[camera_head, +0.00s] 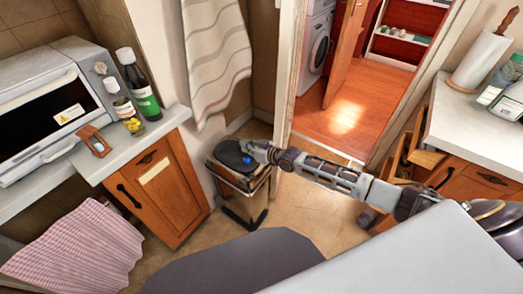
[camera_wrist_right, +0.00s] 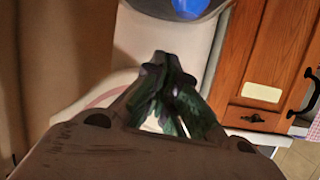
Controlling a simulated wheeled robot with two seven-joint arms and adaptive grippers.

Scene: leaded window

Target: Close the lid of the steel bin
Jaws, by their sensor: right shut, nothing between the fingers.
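The steel bin (camera_head: 243,200) stands on the floor between the wooden cabinet and the doorway. Its dark rounded lid (camera_head: 229,154) shows at the top; I cannot tell its exact angle. A small blue thing (camera_head: 246,160) shows at the lid, and also at the top edge of the right wrist view (camera_wrist_right: 187,8), against a pale grey rounded surface. My right gripper (camera_head: 248,146) reaches in from the right to the lid's right side. In the wrist view its fingers (camera_wrist_right: 166,75) are together and empty. Contact with the lid cannot be told. My left gripper is out of view.
A wooden cabinet (camera_head: 160,190) with a counter stands left of the bin. A striped towel (camera_head: 215,60) hangs above it. The door frame (camera_head: 288,80) rises close to its right. Open drawers (camera_head: 425,158) are at right. Some floor (camera_head: 300,215) is clear.

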